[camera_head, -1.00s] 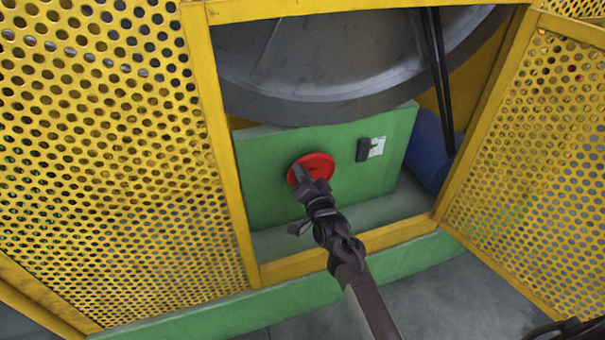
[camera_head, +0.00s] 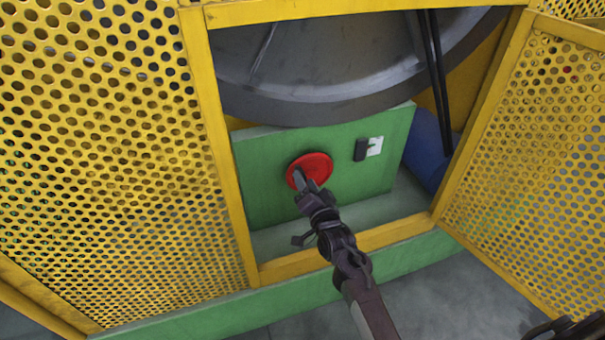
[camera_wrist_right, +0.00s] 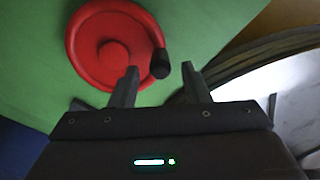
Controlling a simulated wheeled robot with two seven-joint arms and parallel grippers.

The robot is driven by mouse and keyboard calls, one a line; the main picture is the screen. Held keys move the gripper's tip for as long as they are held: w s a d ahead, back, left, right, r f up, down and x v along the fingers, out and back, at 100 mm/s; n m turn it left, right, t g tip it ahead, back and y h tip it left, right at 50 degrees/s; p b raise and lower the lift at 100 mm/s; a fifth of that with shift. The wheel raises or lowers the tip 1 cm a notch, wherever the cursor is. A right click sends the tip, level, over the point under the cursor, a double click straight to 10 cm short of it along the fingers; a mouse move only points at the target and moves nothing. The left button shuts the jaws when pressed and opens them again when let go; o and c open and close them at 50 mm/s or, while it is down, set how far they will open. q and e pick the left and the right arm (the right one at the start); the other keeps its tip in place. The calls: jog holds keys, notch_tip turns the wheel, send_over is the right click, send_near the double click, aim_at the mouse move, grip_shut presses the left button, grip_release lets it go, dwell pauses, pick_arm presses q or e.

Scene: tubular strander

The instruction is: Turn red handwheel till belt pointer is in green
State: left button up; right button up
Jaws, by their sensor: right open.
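The red handwheel (camera_head: 316,166) sits on the front of a green box. In the right wrist view the handwheel (camera_wrist_right: 97,35) shows its hub and a black knob (camera_wrist_right: 160,64) near its rim. My right gripper (camera_head: 300,181) is in front of the handwheel's lower left part. In the wrist view its two fingers stand apart, with the knob between and just beyond the tips; I see no grip on it. A black block (camera_head: 361,150) and a small white plate (camera_head: 377,146) with a green mark are right of the wheel; the pointer's exact reading is too small to tell.
A yellow frame (camera_head: 222,150) surrounds the opening, with a perforated panel (camera_head: 100,160) at left and an open perforated door (camera_head: 535,160) at right. A large grey wheel (camera_head: 330,60) hangs above the box. Dark belts (camera_head: 439,80) and a blue cylinder (camera_head: 428,150) are at right.

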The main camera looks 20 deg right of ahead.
pick_arm(q)
jog(key=shift+a+g+p, duration=0.3)
jog(key=shift+a, duration=0.5)
pick_arm(e)
jog(key=s, duration=0.4)
jog(key=shift+s, duration=0.1)
pick_arm(q)
jog(key=shift+d, duration=0.15)
pick_arm(e)
jog(key=shift+d, duration=0.1)
